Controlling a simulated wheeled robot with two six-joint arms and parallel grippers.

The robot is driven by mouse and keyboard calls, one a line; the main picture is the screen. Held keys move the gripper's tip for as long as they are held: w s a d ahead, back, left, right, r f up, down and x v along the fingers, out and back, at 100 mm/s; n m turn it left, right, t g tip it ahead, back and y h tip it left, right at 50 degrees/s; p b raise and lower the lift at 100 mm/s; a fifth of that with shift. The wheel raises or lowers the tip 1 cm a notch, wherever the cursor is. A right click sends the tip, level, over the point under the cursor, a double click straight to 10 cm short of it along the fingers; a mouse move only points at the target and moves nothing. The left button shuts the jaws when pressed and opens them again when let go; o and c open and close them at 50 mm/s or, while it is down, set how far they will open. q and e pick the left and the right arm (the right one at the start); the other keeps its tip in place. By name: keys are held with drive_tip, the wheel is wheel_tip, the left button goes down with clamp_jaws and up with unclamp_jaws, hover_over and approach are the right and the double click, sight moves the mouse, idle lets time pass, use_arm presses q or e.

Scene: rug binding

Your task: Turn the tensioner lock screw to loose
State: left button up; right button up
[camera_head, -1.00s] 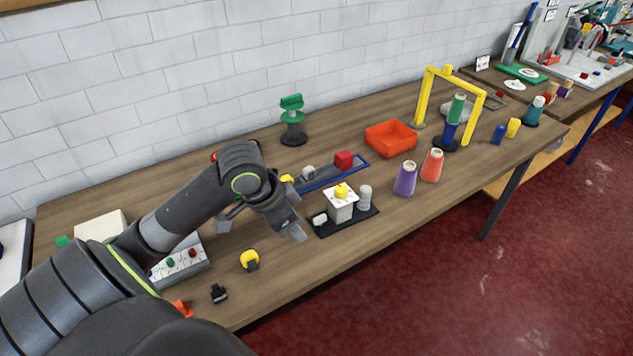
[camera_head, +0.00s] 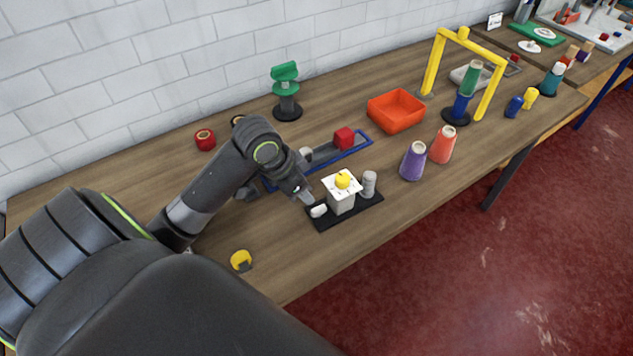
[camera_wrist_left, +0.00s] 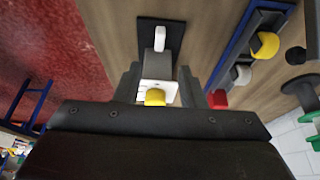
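The tensioner appears to be the pale block (camera_head: 341,203) on a black base (camera_head: 330,220). A yellow knob (camera_head: 343,179), which looks like the lock screw, sits on its white marked plate (camera_head: 329,184). In the left wrist view the yellow knob (camera_wrist_left: 155,97) is at lower centre, partly hidden by my gripper body. My left gripper (camera_head: 279,193) is open and empty, just left of the block in the head view. In the left wrist view its fingers (camera_wrist_left: 160,85) appear on both sides of the plate; contact cannot be told. My right gripper is not in view.
A grey cylinder (camera_head: 369,184) and a small white part (camera_head: 318,211) flank the block. A blue-edged rail (camera_head: 355,148) with a red cube (camera_head: 344,138) lies behind. Purple (camera_head: 413,162) and red (camera_head: 443,146) cones stand right. The table front is mostly clear.

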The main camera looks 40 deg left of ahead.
sight(319, 208)
use_arm(q)
drive_tip(key=x, duration=1)
drive_tip(key=shift+d+f, duration=0.1)
drive_tip(key=shift+f, duration=0.05)
drive_tip(key=shift+w, duration=0.1)
clamp_jaws()
